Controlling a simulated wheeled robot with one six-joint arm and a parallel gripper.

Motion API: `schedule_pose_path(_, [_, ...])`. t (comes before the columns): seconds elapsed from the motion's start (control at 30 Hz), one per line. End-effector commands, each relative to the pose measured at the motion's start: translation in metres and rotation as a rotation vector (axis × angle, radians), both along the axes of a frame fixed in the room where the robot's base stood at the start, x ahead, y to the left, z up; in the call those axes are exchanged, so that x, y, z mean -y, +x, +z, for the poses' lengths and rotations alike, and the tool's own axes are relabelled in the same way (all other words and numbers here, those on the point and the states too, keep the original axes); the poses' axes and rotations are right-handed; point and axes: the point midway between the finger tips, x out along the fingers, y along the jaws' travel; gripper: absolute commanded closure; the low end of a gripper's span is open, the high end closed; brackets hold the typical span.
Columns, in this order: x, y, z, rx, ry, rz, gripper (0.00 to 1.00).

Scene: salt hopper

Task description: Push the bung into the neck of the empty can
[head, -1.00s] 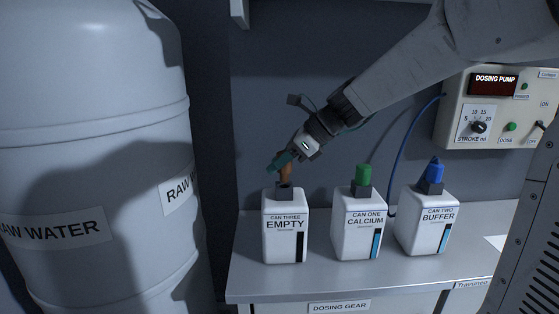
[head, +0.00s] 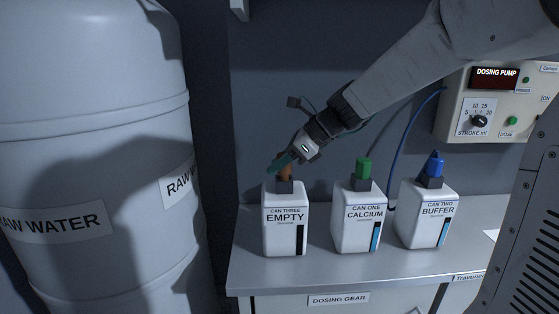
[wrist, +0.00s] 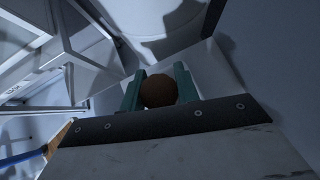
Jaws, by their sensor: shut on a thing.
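The empty can (head: 285,240), a white can labelled "CAN THREE EMPTY", stands upright at the left of the bench with a dark square neck (head: 284,187) on top. The brown bung (head: 286,172) is at that neck, its lower end meeting the neck's top; how deep it sits is hidden. My gripper (head: 281,163) comes down from the upper right and is shut on the bung. In the wrist view the bung's round brown end (wrist: 158,91) lies between the two teal fingers.
The calcium can (head: 358,232) with a green cap and the buffer can (head: 425,228) with a blue cap stand to the right. The dosing pump box (head: 490,105) is on the wall at right. A large raw water tank (head: 90,150) fills the left. The bench front (head: 340,280) is clear.

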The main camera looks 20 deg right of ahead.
Motion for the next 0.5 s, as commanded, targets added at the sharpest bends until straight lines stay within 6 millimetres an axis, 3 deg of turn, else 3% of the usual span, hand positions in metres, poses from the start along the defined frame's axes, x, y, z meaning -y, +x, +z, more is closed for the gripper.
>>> schedule_pose_path(0.5, [0.0001,0.0,-0.011,-0.001,0.0,0.001,0.92])
